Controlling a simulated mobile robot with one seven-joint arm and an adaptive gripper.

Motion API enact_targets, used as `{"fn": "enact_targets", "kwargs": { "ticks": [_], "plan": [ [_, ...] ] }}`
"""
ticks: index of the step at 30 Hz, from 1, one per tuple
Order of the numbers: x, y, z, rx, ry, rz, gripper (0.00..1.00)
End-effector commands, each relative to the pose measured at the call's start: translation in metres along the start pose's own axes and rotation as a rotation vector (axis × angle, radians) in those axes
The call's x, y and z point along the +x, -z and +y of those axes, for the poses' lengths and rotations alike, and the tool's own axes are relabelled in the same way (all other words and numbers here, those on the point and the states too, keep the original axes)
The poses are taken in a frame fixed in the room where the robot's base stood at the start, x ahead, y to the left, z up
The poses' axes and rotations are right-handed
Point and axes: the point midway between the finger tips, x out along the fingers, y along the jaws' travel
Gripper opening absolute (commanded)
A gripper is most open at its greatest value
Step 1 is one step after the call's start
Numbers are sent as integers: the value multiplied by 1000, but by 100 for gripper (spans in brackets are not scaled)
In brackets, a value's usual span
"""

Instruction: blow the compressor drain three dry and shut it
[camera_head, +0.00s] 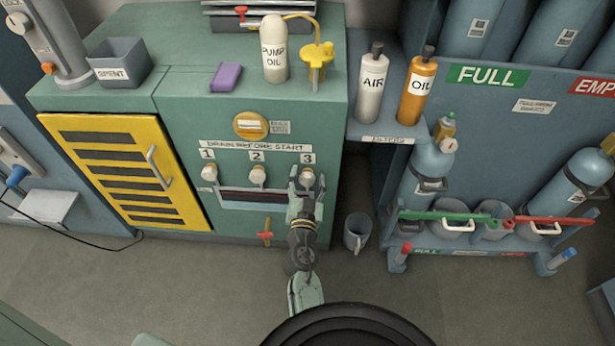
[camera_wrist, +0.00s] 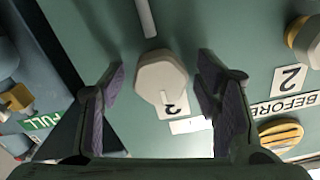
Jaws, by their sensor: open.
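Drain three is a pale knob (camera_head: 307,177) under the label 3 on the green compressor cabinet (camera_head: 200,130). My gripper (camera_head: 306,184) is at it, with its fingers on either side. In the wrist view the same knob (camera_wrist: 162,78) sits between the two open purple-padded fingers of my gripper (camera_wrist: 158,95), with a gap on both sides. Its label is partly hidden behind it. Drain two's knob (camera_head: 257,175) and drain one's knob (camera_head: 209,173) are to the left. Any flow from drain three cannot be seen.
A dark-fronted trough (camera_head: 250,201) runs under the drains. A red-handled valve (camera_head: 265,235) is low on the cabinet. A grey bucket (camera_head: 357,232) stands on the floor right of my arm. The bottle rack (camera_head: 460,238) is further right, the yellow grille (camera_head: 125,170) left.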

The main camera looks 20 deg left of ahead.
Motion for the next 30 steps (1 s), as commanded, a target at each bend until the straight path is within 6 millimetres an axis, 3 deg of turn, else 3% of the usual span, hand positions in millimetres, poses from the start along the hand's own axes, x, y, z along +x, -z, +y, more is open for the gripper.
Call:
{"fn": "enact_targets", "kwargs": {
  "ticks": [2, 24, 30],
  "plan": [
    [0, 0, 0, 0, 0, 0, 57],
    [0, 0, 0, 0, 0, 0, 8],
    [0, 0, 0, -14, 0, 1, 8]
  ]
}}
